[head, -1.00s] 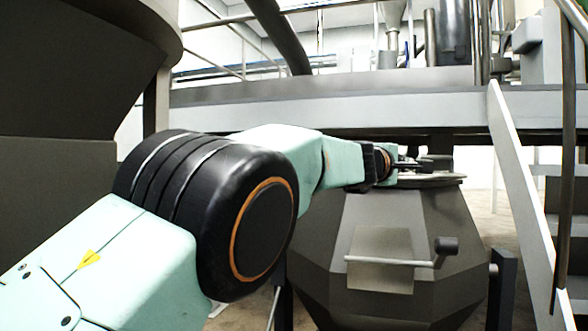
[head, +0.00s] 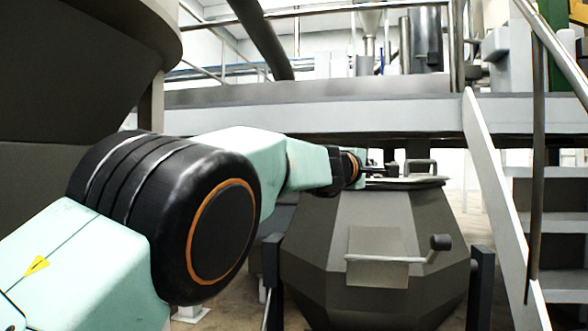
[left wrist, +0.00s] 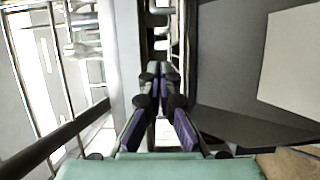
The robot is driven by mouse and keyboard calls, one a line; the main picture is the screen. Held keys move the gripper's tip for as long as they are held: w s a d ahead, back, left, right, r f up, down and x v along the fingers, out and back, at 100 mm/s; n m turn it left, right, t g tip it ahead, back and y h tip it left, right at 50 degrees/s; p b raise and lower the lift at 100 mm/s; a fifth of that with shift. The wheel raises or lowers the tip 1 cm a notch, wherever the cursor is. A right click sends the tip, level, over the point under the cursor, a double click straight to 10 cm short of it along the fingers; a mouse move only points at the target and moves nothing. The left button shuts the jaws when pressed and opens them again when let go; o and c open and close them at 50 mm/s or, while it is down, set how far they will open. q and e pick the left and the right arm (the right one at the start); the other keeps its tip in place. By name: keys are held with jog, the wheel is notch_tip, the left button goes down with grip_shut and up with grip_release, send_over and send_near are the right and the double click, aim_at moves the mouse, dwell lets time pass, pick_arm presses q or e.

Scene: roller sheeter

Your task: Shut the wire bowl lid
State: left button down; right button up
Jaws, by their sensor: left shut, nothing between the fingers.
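The wire bowl (head: 375,215) is a large dark grey faceted vessel, right of centre in the head view. Its flat lid (head: 425,182) lies about level across the top, with a dark loop handle (head: 422,163) standing up from it. Whether the lid is fully seated cannot be told. My left gripper (head: 388,172) is at the lid's top left, just left of the handle; contact cannot be told. Its fingers are shut and empty in the left wrist view (left wrist: 158,70). The dark wall with a pale panel at right there appears to be the bowl. My right gripper is out of view.
A crank-like handle (head: 440,243) sticks out from the bowl's front. Dark posts (head: 482,285) stand beside the bowl. Stairs with a metal rail (head: 535,150) rise at right. A grey platform beam (head: 330,117) runs behind and above. A large dark hopper (head: 70,70) fills the upper left.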

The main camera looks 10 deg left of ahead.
pick_arm(q)
jog(key=s+a, duration=0.2)
jog(key=a, duration=0.5)
jog(key=s+a, duration=0.2)
jog(key=a, duration=0.5)
jog(key=shift+s+a+b, duration=0.3)
jog(key=shift+s+b, duration=0.1)
jog(key=shift+b, duration=0.05)
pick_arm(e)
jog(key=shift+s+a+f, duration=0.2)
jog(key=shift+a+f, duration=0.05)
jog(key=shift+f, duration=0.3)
pick_arm(q)
jog(key=shift+f, duration=0.15)
